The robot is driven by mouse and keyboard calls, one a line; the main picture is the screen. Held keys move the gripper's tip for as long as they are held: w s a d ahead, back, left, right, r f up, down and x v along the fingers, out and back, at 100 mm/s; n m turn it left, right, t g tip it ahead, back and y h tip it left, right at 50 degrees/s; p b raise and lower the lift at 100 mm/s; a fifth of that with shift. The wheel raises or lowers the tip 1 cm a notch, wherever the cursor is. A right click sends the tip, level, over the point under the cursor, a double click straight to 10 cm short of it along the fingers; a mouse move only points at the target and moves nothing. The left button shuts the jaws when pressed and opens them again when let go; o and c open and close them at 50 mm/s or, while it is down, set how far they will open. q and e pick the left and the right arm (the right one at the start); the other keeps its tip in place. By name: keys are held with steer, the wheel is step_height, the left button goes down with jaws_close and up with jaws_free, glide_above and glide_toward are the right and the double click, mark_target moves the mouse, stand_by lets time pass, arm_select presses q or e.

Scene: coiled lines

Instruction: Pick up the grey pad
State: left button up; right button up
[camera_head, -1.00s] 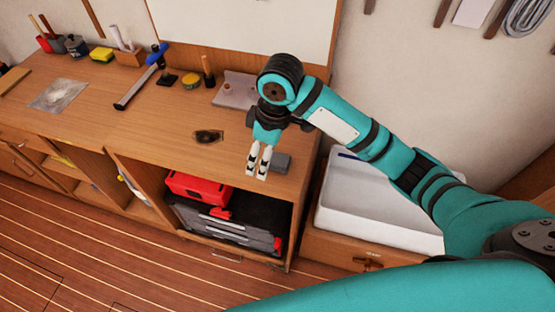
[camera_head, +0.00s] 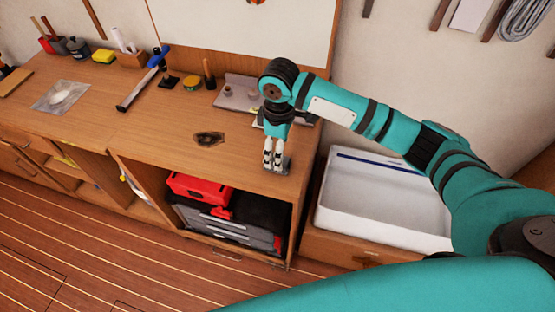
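The small grey pad (camera_head: 287,164) lies on the wooden worktop near its front right corner, mostly hidden behind my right gripper. My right gripper (camera_head: 273,167) points down at the pad, its pale fingertips overlapping it in the picture. A thin gap shows between the fingers. Whether they touch or grip the pad is hidden. My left gripper is not in view.
A dark-edged hole (camera_head: 208,139) is in the worktop left of the gripper. A white basin (camera_head: 385,205) is to the right, and a red toolbox (camera_head: 200,188) is on the shelf below.

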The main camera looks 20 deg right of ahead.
steer(key=shift+w+f+p, duration=0.15)
steer(key=shift+f+p, duration=0.15)
steer(key=shift+f, duration=0.7)
steer(key=shift+w+f+p, duration=0.2)
steer(key=shift+f+p, duration=0.15)
steer(key=shift+f, duration=0.7)
steer(key=shift+w+f+p, duration=0.15)
steer(key=shift+f+p, duration=0.15)
steer(key=shift+f, duration=0.7)
steer(key=shift+c, duration=0.4)
steer(key=c, duration=1.2)
steer(key=shift+c, duration=0.2)
steer(key=shift+r+b, duration=0.35)
steer(key=shift+r, duration=0.25)
step_height(320, 180, up, 2)
steer(key=shift+r+b, duration=0.1)
steer(key=shift+b, duration=0.4)
steer(key=s+a+r+b, duration=0.1)
steer(key=s+a+b, duration=0.2)
steer(key=s+a, duration=0.8)
steer(key=shift+a+r, duration=0.35)
